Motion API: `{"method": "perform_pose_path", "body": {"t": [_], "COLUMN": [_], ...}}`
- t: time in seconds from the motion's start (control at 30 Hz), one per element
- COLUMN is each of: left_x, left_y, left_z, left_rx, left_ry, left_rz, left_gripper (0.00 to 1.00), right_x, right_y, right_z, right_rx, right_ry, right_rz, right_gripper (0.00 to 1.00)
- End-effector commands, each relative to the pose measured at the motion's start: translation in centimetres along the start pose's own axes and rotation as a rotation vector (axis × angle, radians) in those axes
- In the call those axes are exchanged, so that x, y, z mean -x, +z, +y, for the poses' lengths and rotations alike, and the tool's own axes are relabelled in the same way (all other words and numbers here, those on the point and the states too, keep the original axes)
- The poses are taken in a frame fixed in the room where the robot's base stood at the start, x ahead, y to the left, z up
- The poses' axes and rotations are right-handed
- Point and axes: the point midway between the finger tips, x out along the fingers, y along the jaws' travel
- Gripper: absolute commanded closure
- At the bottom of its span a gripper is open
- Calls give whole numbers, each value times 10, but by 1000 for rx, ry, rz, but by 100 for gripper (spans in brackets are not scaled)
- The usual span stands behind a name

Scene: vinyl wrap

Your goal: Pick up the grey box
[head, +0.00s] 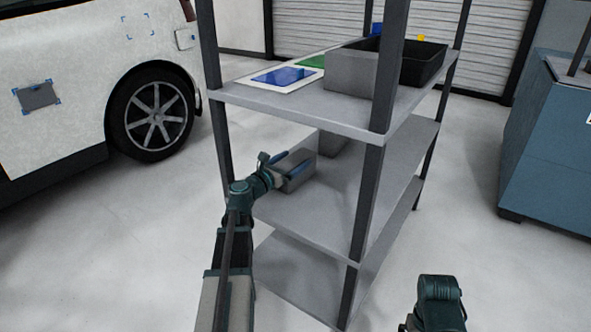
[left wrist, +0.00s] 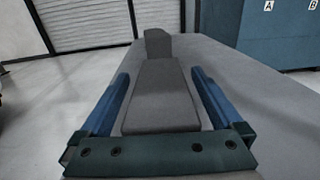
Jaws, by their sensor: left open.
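A grey box (head: 297,180) rests on the middle shelf of the rack in the head view. In the left wrist view the grey box (left wrist: 160,97) lies lengthwise between the two blue fingers. My left gripper (head: 293,164) is open, with one finger on each side of this box. In the left wrist view the gripper (left wrist: 160,75) shows a narrow gap on either side of the box. A second grey box (head: 333,143) stands behind it, and it also shows in the left wrist view (left wrist: 157,44).
The rack's dark front post (head: 367,200) stands right of my left gripper. The top shelf (head: 345,122) is above, bearing a grey box (head: 351,75), a black bin (head: 424,62) and flat panels (head: 284,77). A white vehicle (head: 75,70) is at left, a blue cabinet (head: 550,140) at right.

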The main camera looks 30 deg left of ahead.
Motion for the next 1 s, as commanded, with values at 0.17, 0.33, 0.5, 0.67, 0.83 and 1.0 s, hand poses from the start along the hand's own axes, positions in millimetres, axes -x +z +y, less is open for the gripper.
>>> {"method": "perform_pose_path", "body": {"t": [0.17, 0.33, 0.5, 0.67, 0.83, 1.0], "left_x": [-14, -13, -13, -13, -13, -13], "left_y": [-1, -1, -1, -1, -1, 0], "left_z": [0, 0, 0, 0, 0, 0], "left_rx": [0, 0, 0, 0, 0, 1], "left_ry": [-1, 0, 0, -1, -1, -1], "left_rz": [0, 0, 0, 0, 0, 0], "left_gripper": [0, 4, 34, 63, 94, 100], "right_x": [-1, -1, -1, -1, -1, 0], "right_y": [0, 0, 0, 0, 0, 0], "right_z": [0, 0, 0, 0, 0, 0], "right_rx": [0, 0, 0, 0, 0, 0], "right_ry": [0, 0, 0, 0, 0, 0], "right_rz": [0, 0, 0, 0, 0, 0], "right_gripper": [0, 0, 0, 0, 0, 0]}}
